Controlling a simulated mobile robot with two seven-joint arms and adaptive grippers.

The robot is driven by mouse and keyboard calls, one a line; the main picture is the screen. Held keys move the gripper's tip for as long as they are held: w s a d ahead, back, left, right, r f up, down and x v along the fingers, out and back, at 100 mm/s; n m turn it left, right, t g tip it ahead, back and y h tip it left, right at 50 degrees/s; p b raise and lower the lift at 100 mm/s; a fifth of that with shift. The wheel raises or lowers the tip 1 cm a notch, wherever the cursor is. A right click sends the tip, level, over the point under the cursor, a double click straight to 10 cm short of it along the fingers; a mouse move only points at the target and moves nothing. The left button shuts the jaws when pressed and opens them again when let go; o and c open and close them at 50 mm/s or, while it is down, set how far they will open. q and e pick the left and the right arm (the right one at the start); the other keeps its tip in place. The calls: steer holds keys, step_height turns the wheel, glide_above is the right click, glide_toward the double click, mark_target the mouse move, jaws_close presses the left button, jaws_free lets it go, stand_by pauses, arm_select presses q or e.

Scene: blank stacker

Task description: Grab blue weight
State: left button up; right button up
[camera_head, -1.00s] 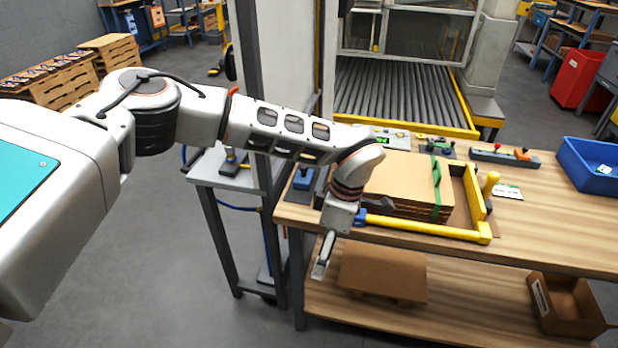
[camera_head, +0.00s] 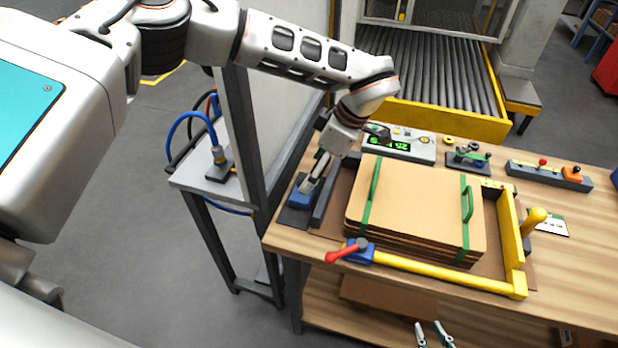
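A blue block (camera_head: 299,199), which looks like the blue weight, sits on a dark pad at the left end of the wooden workbench. My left gripper (camera_head: 308,184) reaches down from above, its fingertips right at the block's top. The fingers appear nearly edge-on, so I cannot tell whether they grip it or only hover over it. My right gripper (camera_head: 432,334) shows at the bottom edge, below the bench's front. Its two fingertips are apart with nothing between them.
A stack of cardboard blanks (camera_head: 415,205) with green straps lies in a yellow-edged frame (camera_head: 440,272). A blue clamp with a red handle (camera_head: 346,251) is at its front left corner. A device with a green display (camera_head: 399,145) stands behind. A small side table (camera_head: 205,180) is at the left.

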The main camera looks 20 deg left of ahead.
arm_select(q)
steer(key=shift+s+x, duration=0.2)
steer(key=shift+x, duration=0.85)
steer(key=shift+a+f, duration=0.15)
steer(key=shift+f, duration=0.2)
steer(key=p+x, duration=0.1)
steer(key=x, duration=0.3)
steer(key=shift+s+f, duration=0.1)
steer(key=shift+f, duration=0.3)
steer(key=c, duration=2)
steer(key=shift+o, duration=0.2)
arm_select(e)
steer(key=shift+s, duration=0.75)
arm_select(q)
steer(key=shift+r, duration=0.15)
